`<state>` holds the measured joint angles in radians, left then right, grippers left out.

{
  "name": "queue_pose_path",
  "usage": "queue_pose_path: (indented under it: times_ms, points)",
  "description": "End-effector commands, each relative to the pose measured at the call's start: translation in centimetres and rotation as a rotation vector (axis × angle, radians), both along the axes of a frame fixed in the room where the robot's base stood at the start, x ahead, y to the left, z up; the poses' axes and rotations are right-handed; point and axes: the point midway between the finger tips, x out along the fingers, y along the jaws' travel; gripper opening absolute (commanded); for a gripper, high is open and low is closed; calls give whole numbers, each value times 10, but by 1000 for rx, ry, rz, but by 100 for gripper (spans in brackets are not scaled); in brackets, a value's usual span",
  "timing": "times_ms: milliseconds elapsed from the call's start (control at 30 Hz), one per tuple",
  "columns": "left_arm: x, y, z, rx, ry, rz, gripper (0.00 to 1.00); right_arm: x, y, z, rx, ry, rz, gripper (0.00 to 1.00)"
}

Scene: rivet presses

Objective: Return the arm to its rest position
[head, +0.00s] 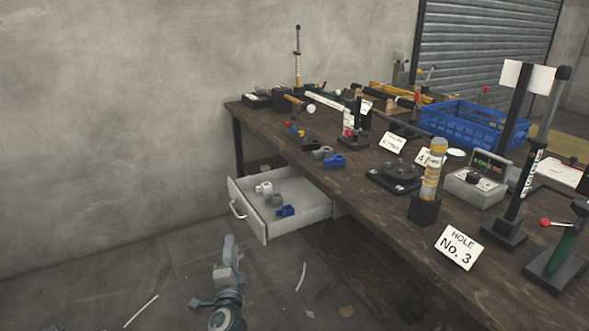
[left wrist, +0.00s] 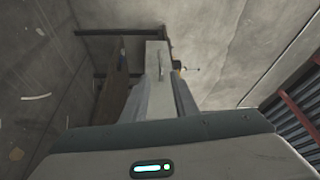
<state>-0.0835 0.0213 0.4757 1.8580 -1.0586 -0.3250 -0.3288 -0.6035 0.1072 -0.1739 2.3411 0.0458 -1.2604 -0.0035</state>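My left arm comes up from the bottom of the head view. Its gripper (head: 229,250) is in front of and below the open drawer (head: 293,228), apart from its handle (head: 238,209). I see no object held, but the finger gap is not clear. The left wrist view shows the gripper's grey body with a green light along the bottom, and a pale drawer front with a handle (left wrist: 162,62) ahead. My right gripper is in neither view.
The drawer holds a white part (head: 264,187), a grey part (head: 274,200) and a blue part (head: 286,211). The wooden bench (head: 350,190) carries presses, a blue crate (head: 470,127) and signs. Floor to the left is mostly free.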

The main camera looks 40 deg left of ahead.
Motion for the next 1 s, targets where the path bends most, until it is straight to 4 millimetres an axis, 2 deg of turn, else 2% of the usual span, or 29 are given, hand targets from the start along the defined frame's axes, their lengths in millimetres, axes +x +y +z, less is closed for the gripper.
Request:
queue_pose_path:
  times_ms: [267,467,567,667,800,1000]
  points:
    - [-1,-2,-2,-13,-2,-2,26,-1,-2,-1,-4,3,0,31]
    - [-12,-25,-19,-147,-20,-18,26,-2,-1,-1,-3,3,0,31]
    - [-23,-52,-41,-296,-24,-34,26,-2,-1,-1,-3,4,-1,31]
    - [-41,-94,-74,-498,1,-53,26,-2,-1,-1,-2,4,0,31]
    - [-74,-161,-119,-778,82,-68,26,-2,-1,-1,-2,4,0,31]
    - [-133,-258,-165,-1106,250,-68,26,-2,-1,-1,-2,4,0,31]
